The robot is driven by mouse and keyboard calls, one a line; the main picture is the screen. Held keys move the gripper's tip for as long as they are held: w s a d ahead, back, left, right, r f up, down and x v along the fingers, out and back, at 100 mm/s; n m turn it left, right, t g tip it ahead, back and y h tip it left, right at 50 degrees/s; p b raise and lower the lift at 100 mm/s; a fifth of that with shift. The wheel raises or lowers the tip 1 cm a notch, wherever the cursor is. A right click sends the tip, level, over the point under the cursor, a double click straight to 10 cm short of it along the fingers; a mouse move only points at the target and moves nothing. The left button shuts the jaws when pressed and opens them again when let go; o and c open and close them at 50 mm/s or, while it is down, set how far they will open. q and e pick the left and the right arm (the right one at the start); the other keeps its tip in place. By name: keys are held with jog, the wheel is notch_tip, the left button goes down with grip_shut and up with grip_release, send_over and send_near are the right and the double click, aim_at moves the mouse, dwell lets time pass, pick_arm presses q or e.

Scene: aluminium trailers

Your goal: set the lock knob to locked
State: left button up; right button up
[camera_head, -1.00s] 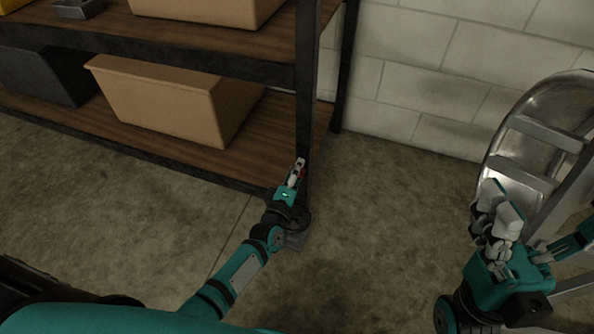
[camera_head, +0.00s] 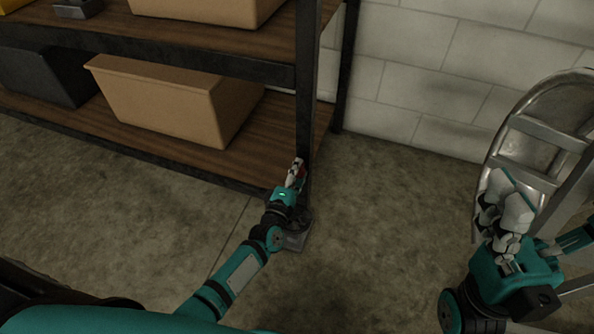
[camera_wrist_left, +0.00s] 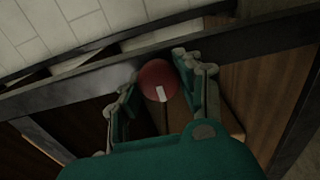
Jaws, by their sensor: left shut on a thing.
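The lock knob (camera_wrist_left: 158,78) is a round red knob with a white mark on its near lower part, seen in the left wrist view. In the head view a little of its red (camera_head: 303,174) shows at the shelf's front corner post, mostly hidden by my fingers. My left gripper (camera_head: 297,173) is at that post, with its fingers on both sides of the knob, shut on it. My right gripper (camera_head: 503,207) is raised at the right, away from the knob; its finger gap is unclear.
A dark metal shelf rack with wooden boards (camera_head: 262,150) stands at the left, holding tan bins (camera_head: 165,105) and a black bin (camera_head: 45,75). A silver metal frame (camera_head: 530,150) leans at the right by the block wall (camera_head: 430,85). Open concrete floor (camera_head: 375,220) lies between.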

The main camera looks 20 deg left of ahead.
pick_arm(q)
jog(key=o, duration=1.2)
jog(key=s, duration=1.2)
jog(key=shift+a, duration=0.25)
jog(key=shift+f, duration=0.1)
